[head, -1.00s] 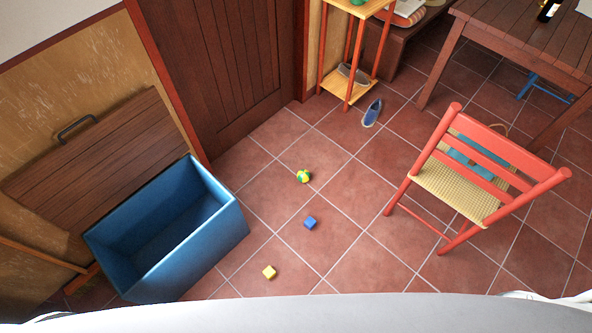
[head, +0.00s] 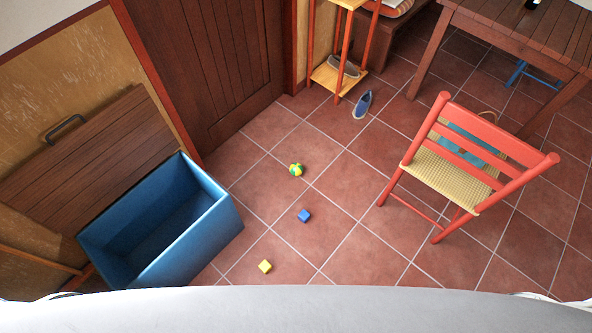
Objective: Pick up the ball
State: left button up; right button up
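A small green and yellow ball (head: 296,170) lies on the red tiled floor in the middle of the head view. A blue block (head: 304,216) and a yellow block (head: 265,266) lie on the floor nearer to me. Neither of my grippers can be made out in the head view. My own pale body fills the bottom edge.
An open blue box (head: 226,222) stands at the left by a wooden lid or chest. A red chair (head: 452,172) stands at the right. A shoe (head: 362,104), a small shelf (head: 338,78) and a table (head: 520,42) are farther back. Floor around the ball is clear.

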aim_at(296, 169)
jog(key=i+l+u, duration=0.3)
jog(key=l+u, duration=0.3)
jog(key=i+l+u, duration=0.15)
jog(key=l+u, duration=0.15)
jog(key=l, duration=0.2)
jog(key=i+l+u, duration=0.45)
jog(key=i+j, duration=0.05)
jog(key=j, duration=0.05)
